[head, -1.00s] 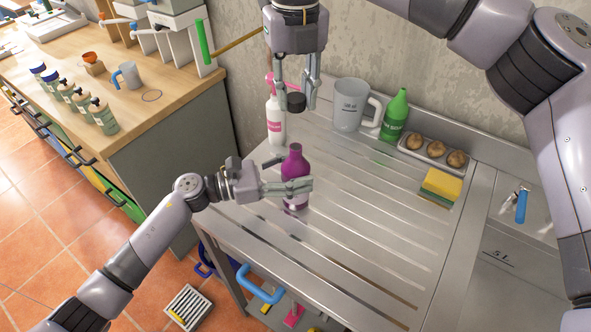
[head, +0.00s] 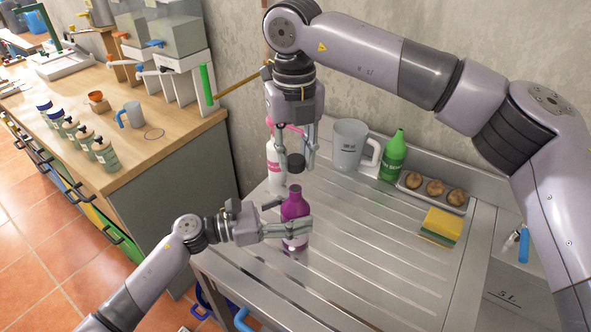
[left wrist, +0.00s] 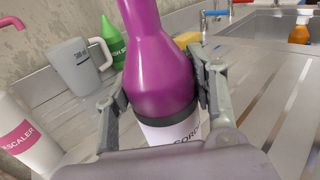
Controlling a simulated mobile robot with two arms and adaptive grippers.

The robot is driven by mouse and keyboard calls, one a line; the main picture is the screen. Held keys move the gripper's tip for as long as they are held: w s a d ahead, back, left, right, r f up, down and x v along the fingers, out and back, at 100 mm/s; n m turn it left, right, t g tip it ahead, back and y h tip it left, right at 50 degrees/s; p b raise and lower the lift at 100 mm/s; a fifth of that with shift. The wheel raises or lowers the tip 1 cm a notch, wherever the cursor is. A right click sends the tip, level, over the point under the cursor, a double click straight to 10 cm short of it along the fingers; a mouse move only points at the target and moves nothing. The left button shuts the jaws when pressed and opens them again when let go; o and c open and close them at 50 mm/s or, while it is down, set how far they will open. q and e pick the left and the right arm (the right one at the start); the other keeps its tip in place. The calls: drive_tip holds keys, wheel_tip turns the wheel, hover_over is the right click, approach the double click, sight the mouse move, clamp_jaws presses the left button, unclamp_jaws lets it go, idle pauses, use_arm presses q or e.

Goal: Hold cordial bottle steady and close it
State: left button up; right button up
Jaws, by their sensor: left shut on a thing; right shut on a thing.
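The purple cordial bottle (head: 293,207) stands upright on the ribbed metal drainboard. It also fills the middle of the left wrist view (left wrist: 160,60), with a white label partly showing below a dark band. My left gripper (head: 297,229) is shut around the bottle's body, one finger on each side. My right gripper (head: 296,160) points down above the bottle and is shut on a dark cap (head: 296,163). The cap is held apart from the bottle neck, with a small gap between them in the head view. The bottle's top is cut off in the left wrist view.
A white spray bottle with pink trigger (head: 273,165) stands close behind my right gripper. A grey jug (head: 347,146), green bottle (head: 393,158), tray of brown round things (head: 432,201) and yellow sponge (head: 441,225) line the back and right. The drainboard's middle (head: 360,245) is clear.

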sight(295, 188)
drive_tip(key=shift+f, duration=1.15)
drive_tip(key=shift+f, duration=0.1)
drive_tip(key=shift+f, duration=1.4)
drive_tip(key=shift+f, duration=0.2)
drive_tip(key=shift+f, duration=0.35)
drive_tip(key=shift+f, duration=0.25)
